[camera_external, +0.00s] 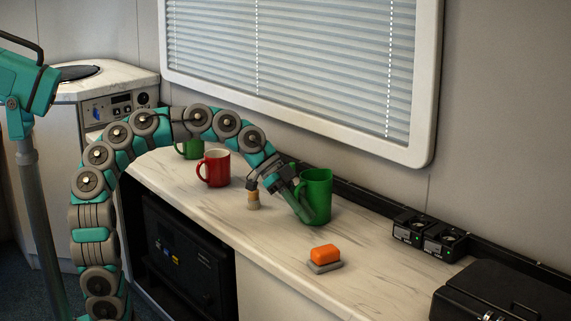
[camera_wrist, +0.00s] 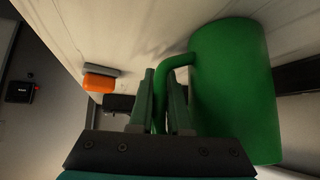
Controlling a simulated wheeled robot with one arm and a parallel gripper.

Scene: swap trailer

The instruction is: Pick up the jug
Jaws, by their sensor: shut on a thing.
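A green jug (camera_external: 318,200) is upright at the middle of the counter, its handle toward my arm. Its base appears to be at the counter top, and I cannot tell whether it touches. My gripper (camera_external: 303,207) reaches down to its left side. In the wrist view the jug (camera_wrist: 236,90) fills the right, and its handle passes between the two fingers of my gripper (camera_wrist: 165,85). The fingers are shut on the handle. The far side of the jug is hidden.
On the counter (camera_external: 375,262) stand a red mug (camera_external: 214,169), another green vessel (camera_external: 190,149) partly behind my arm, and a small tan-handled item (camera_external: 253,200). An orange-topped block (camera_external: 325,255) lies in front. Black boxes (camera_external: 430,236) and a black case (camera_external: 500,295) are at right.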

